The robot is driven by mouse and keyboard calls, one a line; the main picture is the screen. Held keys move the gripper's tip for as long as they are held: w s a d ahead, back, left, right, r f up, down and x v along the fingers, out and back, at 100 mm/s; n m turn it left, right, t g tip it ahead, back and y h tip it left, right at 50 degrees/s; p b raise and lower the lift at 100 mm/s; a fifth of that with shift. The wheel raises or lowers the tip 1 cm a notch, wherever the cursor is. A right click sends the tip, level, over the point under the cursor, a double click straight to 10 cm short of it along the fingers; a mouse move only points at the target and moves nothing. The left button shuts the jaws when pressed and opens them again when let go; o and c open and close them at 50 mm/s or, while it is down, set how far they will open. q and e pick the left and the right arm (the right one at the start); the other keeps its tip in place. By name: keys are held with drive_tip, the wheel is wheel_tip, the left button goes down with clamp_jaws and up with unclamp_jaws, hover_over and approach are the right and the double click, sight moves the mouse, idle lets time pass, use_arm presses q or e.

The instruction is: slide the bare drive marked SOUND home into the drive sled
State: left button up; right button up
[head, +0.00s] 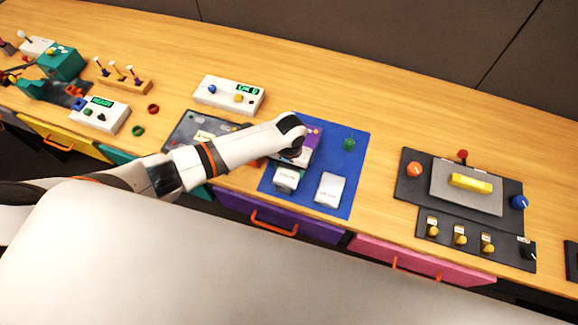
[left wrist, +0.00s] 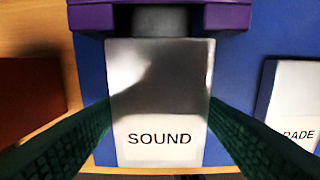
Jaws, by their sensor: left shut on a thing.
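The silver drive marked SOUND (left wrist: 160,90) lies on the blue mat (head: 348,160), label toward the mat's front edge. In the head view it is the left of two drives (head: 286,179). My left gripper (left wrist: 160,108) has its green fingers along both sides of the drive, shut on it. The purple drive sled (left wrist: 88,16) lies straight beyond the drive; it also shows in the head view (head: 316,136). The drive's far end is at the sled's mouth, between its two purple sides. My wrist hides much of the sled in the head view. My right gripper is not in view.
A second drive, its label partly cut off as "RADE" (left wrist: 298,100), lies to the right on the mat. A green knobbed piece (head: 349,142) stands at the mat's back right. A dark panel (head: 190,130) is left of the mat; another panel (head: 410,190) is to the right.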

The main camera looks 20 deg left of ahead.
use_arm(q)
drive_tip(key=shift+w+b, duration=0.85)
drive_tip(key=shift+w, duration=0.9)
idle(0.8)
drive_tip(key=o, duration=1)
drive_tip(key=shift+c, duration=0.2)
drive_tip(key=shift+o, duration=0.3)
drive_tip(key=shift+o, duration=0.9)
